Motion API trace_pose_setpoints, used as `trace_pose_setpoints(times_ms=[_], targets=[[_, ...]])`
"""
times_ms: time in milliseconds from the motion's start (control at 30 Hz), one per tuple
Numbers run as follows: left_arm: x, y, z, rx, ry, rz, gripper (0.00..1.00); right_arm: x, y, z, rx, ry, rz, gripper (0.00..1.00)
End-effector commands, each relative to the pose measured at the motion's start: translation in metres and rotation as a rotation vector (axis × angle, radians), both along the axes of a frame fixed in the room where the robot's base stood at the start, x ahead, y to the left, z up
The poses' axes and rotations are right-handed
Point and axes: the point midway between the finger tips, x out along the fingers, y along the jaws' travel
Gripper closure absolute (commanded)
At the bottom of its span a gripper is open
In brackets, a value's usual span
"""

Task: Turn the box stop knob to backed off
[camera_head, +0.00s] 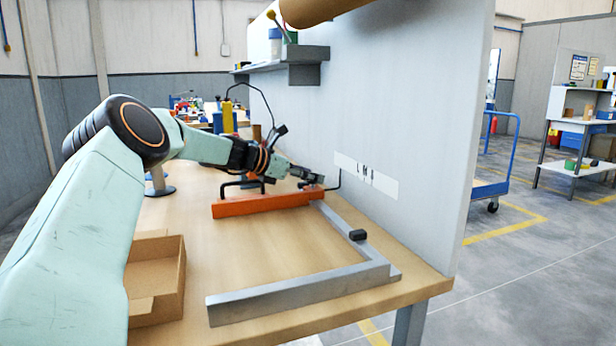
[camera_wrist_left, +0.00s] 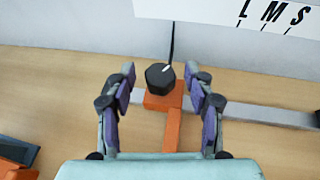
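The dark knob (camera_wrist_left: 159,78) shows in the left wrist view at the end of the orange bar (camera_wrist_left: 173,128), with a short white mark pointing up and to the right. My left gripper (camera_wrist_left: 160,84) is open, one finger on each side of the knob, with gaps between fingers and knob. In the head view my left gripper (camera_head: 310,178) is at the far end of the orange bar (camera_head: 265,203), near the wall panel, and hides most of the knob. My right gripper is not in view.
A grey metal frame (camera_head: 300,294) lies on the wooden table, with a small black block (camera_head: 357,235) on it. A label with L, M, S (camera_head: 368,177) is on the wall panel (camera_head: 400,100). An open cardboard box (camera_head: 170,280) stands at the left.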

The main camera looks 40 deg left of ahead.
Motion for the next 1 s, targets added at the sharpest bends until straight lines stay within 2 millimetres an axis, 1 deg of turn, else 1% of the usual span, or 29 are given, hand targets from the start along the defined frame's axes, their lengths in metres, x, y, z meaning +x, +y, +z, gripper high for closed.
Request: trace_pose_setpoints(times_ms=[33, 67, 600, 833, 1000], targets=[[-0.0001, 0.0, -0.0001, 0.0, 0.0, 0.0, 0.52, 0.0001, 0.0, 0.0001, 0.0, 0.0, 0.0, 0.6], [-0.0001, 0.0, -0.0001, 0.0, 0.0, 0.0, 0.55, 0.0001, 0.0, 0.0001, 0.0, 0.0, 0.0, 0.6], [-0.0003, 0.0002, -0.0002, 0.0, 0.0, 0.0, 1.0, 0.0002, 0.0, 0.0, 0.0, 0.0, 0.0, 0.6], [0.0, -0.0002, 0.0009, -0.001, -0.002, 0.014, 1.0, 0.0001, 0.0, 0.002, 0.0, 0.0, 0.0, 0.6], [0.0006, -0.0014, 0.0027, -0.005, -0.006, 0.067, 1.0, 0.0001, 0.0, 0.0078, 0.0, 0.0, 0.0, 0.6]])
